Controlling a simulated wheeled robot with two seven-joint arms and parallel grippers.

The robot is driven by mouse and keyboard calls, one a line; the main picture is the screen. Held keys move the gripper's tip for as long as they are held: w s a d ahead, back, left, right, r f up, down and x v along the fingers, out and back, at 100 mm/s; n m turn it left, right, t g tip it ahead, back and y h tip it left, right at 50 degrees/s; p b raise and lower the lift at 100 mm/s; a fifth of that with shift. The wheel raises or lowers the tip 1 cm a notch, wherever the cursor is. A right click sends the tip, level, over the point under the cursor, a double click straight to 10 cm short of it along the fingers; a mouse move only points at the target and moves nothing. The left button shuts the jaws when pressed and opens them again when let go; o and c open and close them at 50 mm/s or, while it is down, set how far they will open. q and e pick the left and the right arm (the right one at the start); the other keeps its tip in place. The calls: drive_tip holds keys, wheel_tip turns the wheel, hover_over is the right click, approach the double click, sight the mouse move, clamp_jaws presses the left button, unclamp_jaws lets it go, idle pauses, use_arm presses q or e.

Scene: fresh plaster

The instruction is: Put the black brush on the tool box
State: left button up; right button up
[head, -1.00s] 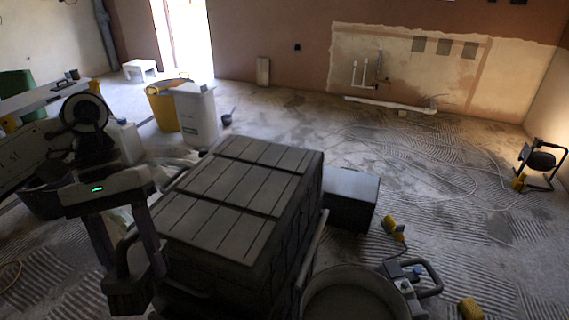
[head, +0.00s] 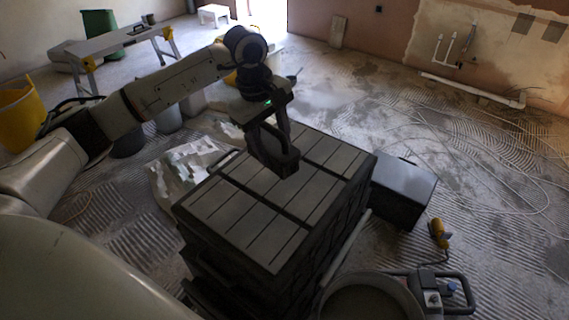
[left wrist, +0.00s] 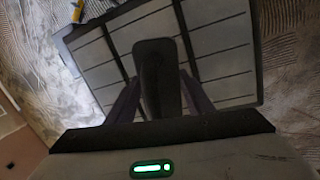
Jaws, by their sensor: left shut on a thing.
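The black brush (head: 275,158) is in my left gripper (head: 270,132), which is shut on it. It hangs over the lid of the dark tool box (head: 225,212), around the lid's far left part in the head view. Whether the brush touches the lid or is apart from it is hard to tell. In the left wrist view the brush (left wrist: 157,70) shows between the two fingers, with the ribbed tool box lid (left wrist: 215,50) behind it. My right gripper is not in view.
A dark box (head: 405,190) stands against the right side of the tool box. A round bucket (head: 370,295) and a yellow-handled tool (head: 439,233) are at the lower right. A crumpled pale sheet (head: 185,170) lies at left.

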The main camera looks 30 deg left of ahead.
use_arm(q)
drive_tip(key=shift+w+a+r+n+y+p, duration=0.15)
drive_tip(key=shift+w+a+r+n+y, duration=0.15)
drive_tip(key=shift+a+n, duration=0.3)
drive_tip(key=shift+w+a+r+n+y+p, duration=0.2)
drive_tip(key=shift+w+a+n, duration=0.1)
drive_tip(key=shift+a+n, duration=0.25)
hover_over(270, 181)
wheel_tip(270, 181, down, 6)
drive_tip(key=shift+a+r, duration=0.1)
drive_tip(key=shift+r, duration=0.05)
drive_tip(key=shift+f, duration=2)
drive_tip(key=shift+f, duration=0.1)
drive_tip(key=o, duration=1.3)
drive_tip(key=r, duration=0.4)
drive_tip(key=s+r, duration=0.1)
drive_tip(key=r, duration=0.3)
drive_tip(key=s+r, duration=0.1)
drive_tip(key=r, duration=0.3)
drive_tip(key=shift+a, duration=0.1)
